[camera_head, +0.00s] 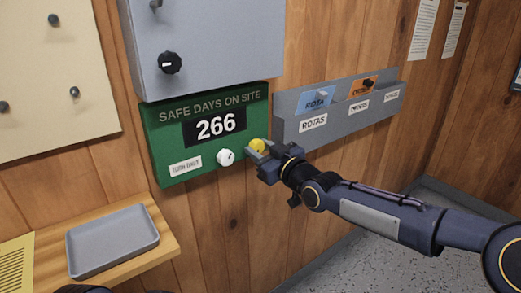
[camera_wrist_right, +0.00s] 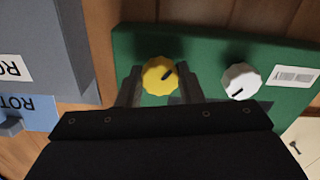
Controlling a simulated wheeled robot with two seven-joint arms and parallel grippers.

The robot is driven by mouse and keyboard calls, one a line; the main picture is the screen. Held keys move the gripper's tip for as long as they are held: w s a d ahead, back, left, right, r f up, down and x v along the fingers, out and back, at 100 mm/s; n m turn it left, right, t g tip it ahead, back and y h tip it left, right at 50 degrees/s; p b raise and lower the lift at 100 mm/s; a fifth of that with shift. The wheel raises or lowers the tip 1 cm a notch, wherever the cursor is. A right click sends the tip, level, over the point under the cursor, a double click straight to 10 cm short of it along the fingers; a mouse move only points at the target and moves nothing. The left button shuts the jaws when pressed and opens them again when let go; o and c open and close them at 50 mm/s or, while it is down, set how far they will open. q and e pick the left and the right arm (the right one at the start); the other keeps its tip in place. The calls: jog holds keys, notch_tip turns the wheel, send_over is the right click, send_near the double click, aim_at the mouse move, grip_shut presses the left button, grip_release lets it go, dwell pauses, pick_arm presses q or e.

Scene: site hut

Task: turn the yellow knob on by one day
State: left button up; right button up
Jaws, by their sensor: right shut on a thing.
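The green board (camera_head: 162,144) on the wooden wall reads "SAFE DAYS ON SITE" and shows 266. The yellow knob (camera_head: 258,145) is at its lower right. My right gripper (camera_head: 259,152) is shut on the yellow knob. In the right wrist view the yellow knob (camera_wrist_right: 157,79) sits between the two fingers of my right gripper (camera_wrist_right: 160,88), its dark pointer mark angled to the upper right. A white knob (camera_head: 225,157) is beside it on the board, and also shows in the right wrist view (camera_wrist_right: 241,81).
A grey cabinet (camera_head: 215,50) with a black knob (camera_head: 169,62) is above the board. A grey card rack (camera_head: 345,122) marked ROTAS is close on the right. A grey tray (camera_head: 112,240) lies on a wooden shelf at lower left.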

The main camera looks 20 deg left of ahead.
jog(key=o, duration=1)
jog(key=shift+c, duration=0.2)
jog(key=shift+d, duration=0.1)
jog(key=v, duration=0.7)
jog(key=shift+s+d, duration=0.25)
jog(key=shift+s, duration=0.05)
jog(key=s+d+f+m+h, duration=0.2)
jog(key=s+d+h, duration=0.1)
jog(key=d, duration=0.5)
jog(key=s+d+f+m+g+h, duration=0.1)
jog(key=s+d+f+m+h, duration=0.2)
jog(key=d, duration=0.4)
jog(key=s+d+f+m+h, duration=0.2)
jog(key=s+d+h, duration=0.2)
jog(key=d, duration=0.4)
jog(key=s+d+f+m+g, duration=0.1)
jog(key=s+d+f+m, duration=0.15)
jog(key=s, duration=0.45)
jog(key=s+d+f+m+g, duration=0.2)
jog(key=s+d+f, duration=0.15)
jog(key=s, duration=0.35)
jog(key=s+d+f+m+g, duration=0.1)
jog(key=s+d+f+m, duration=0.2)
jog(key=s, duration=0.4)
notch_tip(320, 180, up, 20)
jog(key=p, duration=2)
jog(key=shift+a+f+n, duration=0.15)
jog(key=shift+a+n, duration=0.1)
jog(key=shift+n, duration=0.1)
